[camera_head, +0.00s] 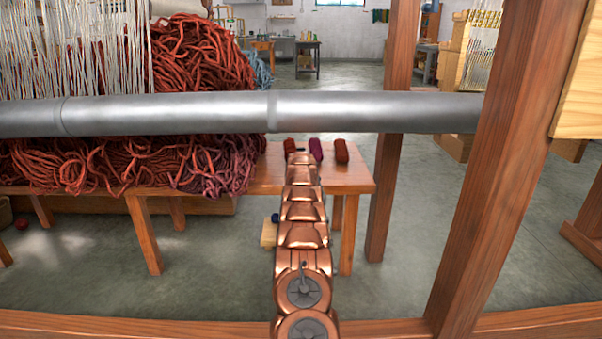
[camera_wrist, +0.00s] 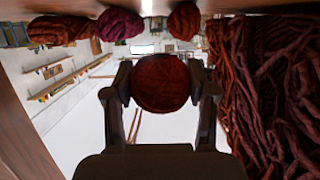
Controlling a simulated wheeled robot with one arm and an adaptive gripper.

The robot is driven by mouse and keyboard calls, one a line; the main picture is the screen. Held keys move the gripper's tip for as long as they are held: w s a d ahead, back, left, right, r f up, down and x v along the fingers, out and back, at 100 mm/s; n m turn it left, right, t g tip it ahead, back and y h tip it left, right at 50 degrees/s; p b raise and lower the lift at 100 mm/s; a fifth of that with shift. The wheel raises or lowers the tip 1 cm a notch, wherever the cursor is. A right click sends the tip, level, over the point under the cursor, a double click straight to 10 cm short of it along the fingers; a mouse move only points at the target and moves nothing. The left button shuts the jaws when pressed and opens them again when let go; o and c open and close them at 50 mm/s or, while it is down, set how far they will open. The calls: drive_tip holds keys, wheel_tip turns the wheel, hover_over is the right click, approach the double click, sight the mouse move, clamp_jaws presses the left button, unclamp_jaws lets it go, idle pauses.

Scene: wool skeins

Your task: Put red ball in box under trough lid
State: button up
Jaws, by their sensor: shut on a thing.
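In the wrist view, a round dark red ball (camera_wrist: 161,83) sits between the two fingers of my gripper (camera_wrist: 161,92). The gripper is shut on it, with a finger at each side. In the head view my copper arm reaches forward under the grey metal bar, and its far end hides the gripper and the held ball. I cannot make out a trough lid. A pale wooden block or box (camera_head: 268,233) is partly hidden behind my arm under the table, with a small blue ball (camera_head: 275,217) at its top.
A wooden table (camera_head: 262,178) carries red (camera_head: 341,151) and purple (camera_head: 316,150) skeins. A metal bar (camera_head: 380,112) crosses in front, and a wooden post (camera_head: 510,150) stands at right. Tangled red wool (camera_head: 200,60) hangs at left. Another dark red ball (camera_head: 21,223) lies low at far left.

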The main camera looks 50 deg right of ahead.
wheel_tip(320, 180, down, 6)
drive_tip(key=shift+r+b, duration=0.1)
drive_tip(key=shift+b, duration=0.8)
drive_tip(key=shift+r, duration=0.1)
drive_tip(key=o, duration=1.1)
